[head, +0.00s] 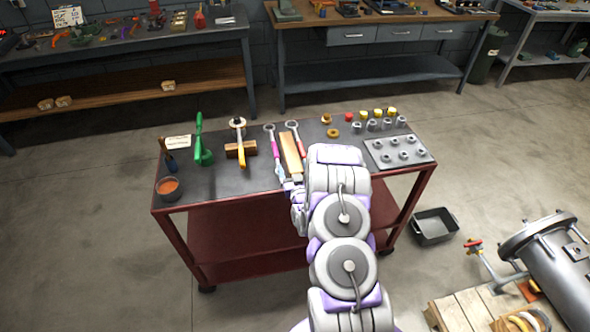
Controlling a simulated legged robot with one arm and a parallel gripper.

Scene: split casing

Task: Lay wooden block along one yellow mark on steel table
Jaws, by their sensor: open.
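A long, light wooden block (291,152) lies on the dark top of a red-framed cart (230,180), pointing away from me between wrenches. A shorter brown wooden block (233,151) lies further left, under an orange-handled tool. My gripper (289,185) is at the front edge of the cart top, close to the near end of the long block. It is small and partly hidden by my arm; it holds nothing that I can see. I cannot tell whether it touches the block. I cannot make out a yellow mark or which surface is the steel table.
Wrenches (274,145) flank the long block. A green tool (203,148) and a brown cup (169,188) stand left. A grey plate with several studs (397,151) is right. A black bin (434,226) is on the floor. Benches (365,70) stand behind.

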